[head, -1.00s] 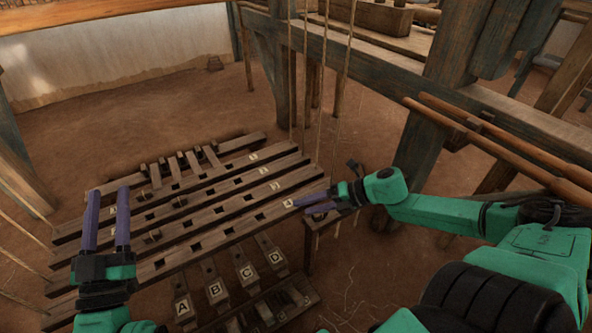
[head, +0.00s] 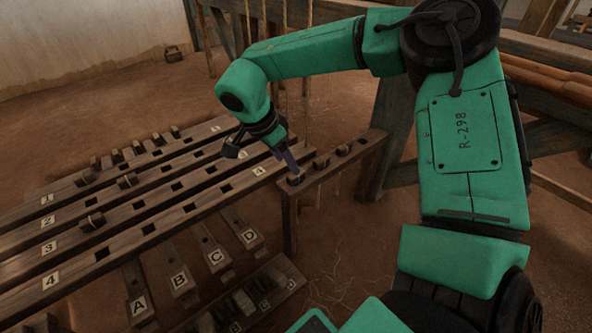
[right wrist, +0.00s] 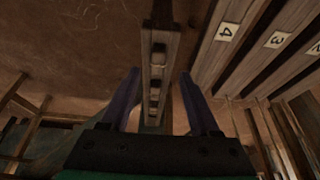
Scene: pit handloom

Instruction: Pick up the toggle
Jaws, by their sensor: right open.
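Several small dark wooden toggles sit in a row on a narrow wooden rail (head: 309,182). The nearest toggle (head: 295,180) is just below my right gripper (head: 287,160), and another toggle (head: 322,162) sits farther along. In the right wrist view, my right gripper (right wrist: 161,100) is open and empty. Its two purple fingers appear on either side of the rail (right wrist: 167,60), and one toggle (right wrist: 158,48) shows toward the rail's far end. I cannot tell how high the fingertips are above the toggles. My left gripper is out of view.
Long slotted bars numbered 1 to 4 (head: 150,214) lie left of the rail, with some pegs on them. Lettered wooden pieces (head: 215,257) and a dark tray (head: 290,285) are in front. Loom posts and cords stand behind. Bare floor (head: 345,255) lies right of the tray.

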